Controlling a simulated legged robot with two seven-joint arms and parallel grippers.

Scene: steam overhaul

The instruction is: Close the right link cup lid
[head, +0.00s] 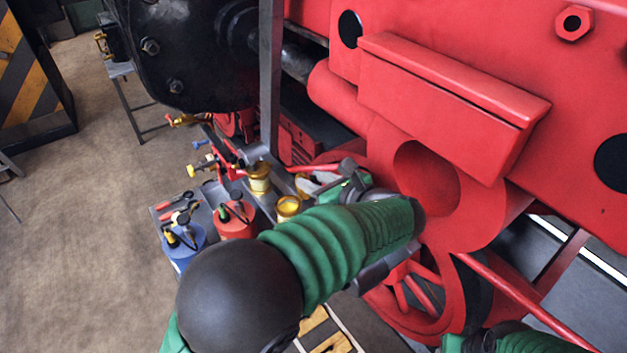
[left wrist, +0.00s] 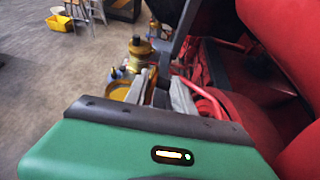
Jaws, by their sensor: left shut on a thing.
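Two brass-yellow cups stand close together beside the red engine. The farther cup (head: 259,178) has a knobbed top in the left wrist view (left wrist: 139,46). The nearer cup (head: 288,206) shows an open yellow inside, also in the left wrist view (left wrist: 121,90). My left gripper (head: 316,186) is at the right of the nearer cup. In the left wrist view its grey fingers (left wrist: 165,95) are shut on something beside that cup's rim. The held thing is mostly hidden, and I cannot make out the lid clearly. My right gripper is out of view.
A red can (head: 234,219) and a blue can (head: 184,246) stand left of the cups, with small tools around. The red frame (head: 440,105) and wheel (head: 410,298) crowd the right. A grey upright post (head: 271,75) rises behind the cups. Open floor lies left.

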